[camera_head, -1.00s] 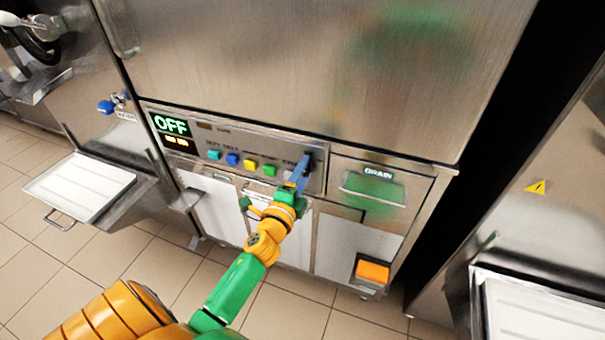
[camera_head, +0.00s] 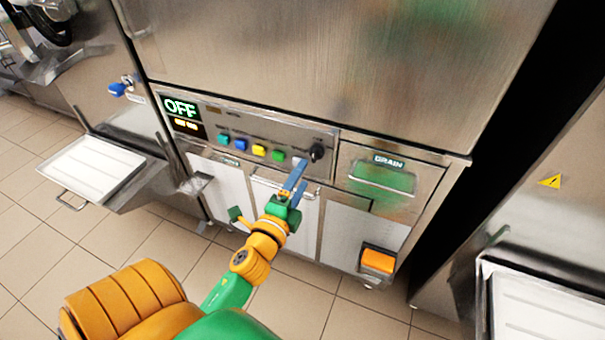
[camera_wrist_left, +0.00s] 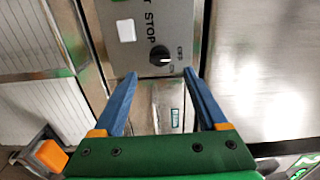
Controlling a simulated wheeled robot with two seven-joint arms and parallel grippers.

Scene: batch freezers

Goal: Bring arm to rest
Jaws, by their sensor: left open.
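My left arm comes in from the bottom left of the head view, and its gripper (camera_head: 296,183) is in front of the lower part of the machine's control panel (camera_head: 250,132). Its two blue fingers are open and empty; they also show apart in the left wrist view (camera_wrist_left: 155,88). The black rotary knob (camera_head: 317,152) stands just above the fingertips, clear of them. In the wrist view the knob (camera_wrist_left: 160,56) is beyond the fingers, beside the word STOP. My right gripper is not in view.
The display (camera_head: 182,113) reads OFF. Several coloured buttons (camera_head: 258,150) line the panel. The DRAIN drawer (camera_head: 385,178) is right of the gripper, with an orange pedal (camera_head: 377,261) below. A white tray (camera_head: 92,168) juts out at left. Tiled floor is open in front.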

